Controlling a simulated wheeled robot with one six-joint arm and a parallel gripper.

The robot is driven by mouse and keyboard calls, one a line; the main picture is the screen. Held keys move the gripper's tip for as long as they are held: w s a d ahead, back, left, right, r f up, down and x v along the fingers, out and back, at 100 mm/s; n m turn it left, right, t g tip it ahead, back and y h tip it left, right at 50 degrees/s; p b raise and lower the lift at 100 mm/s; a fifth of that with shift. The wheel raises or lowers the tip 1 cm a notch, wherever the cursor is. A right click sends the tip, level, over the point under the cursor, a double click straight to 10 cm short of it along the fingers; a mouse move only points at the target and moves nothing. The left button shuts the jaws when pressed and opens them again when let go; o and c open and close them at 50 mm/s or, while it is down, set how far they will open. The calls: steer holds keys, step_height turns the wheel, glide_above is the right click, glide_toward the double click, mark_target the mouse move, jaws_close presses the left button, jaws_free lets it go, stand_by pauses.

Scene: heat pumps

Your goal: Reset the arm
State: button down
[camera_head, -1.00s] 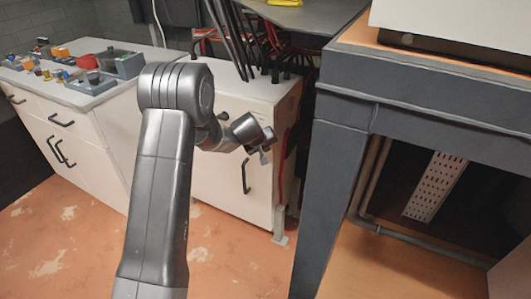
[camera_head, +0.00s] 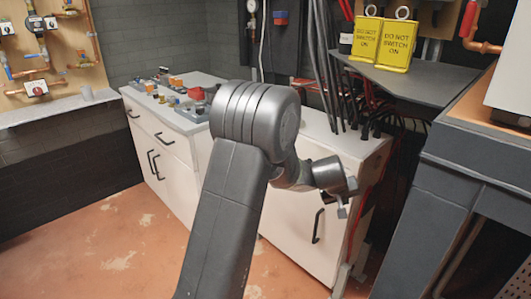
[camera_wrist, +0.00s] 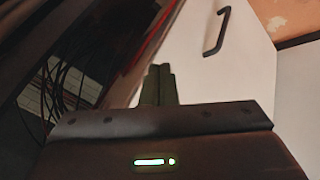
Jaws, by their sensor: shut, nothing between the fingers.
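My gripper (camera_head: 347,195) is at the end of my bent arm, in front of the white cabinet (camera_head: 285,215) in the head view. In the wrist view my gripper's fingers (camera_wrist: 160,84) are together with nothing between them. They are apart from the cabinet, whose black handle (camera_wrist: 217,31) shows beyond them. My arm's large joint hides part of the counter top and cabinet behind it.
A grey workbench (camera_head: 455,185) stands close on the right. Black and red cables run behind the cabinet. Yellow "DO NOT SWITCH ON" signs (camera_head: 381,42) stand on a grey shelf. Small parts (camera_head: 180,88) lie on the counter. The floor (camera_head: 95,245) at left is clear.

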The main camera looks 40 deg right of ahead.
steer(key=shift+f, duration=0.1)
steer(key=w+d+f, duration=0.5)
steer(key=d+f, duration=0.1)
steer(key=f, duration=0.1)
steer(key=shift+d+f, duration=0.35)
steer(key=shift+f, duration=0.05)
stand_by(0.4)
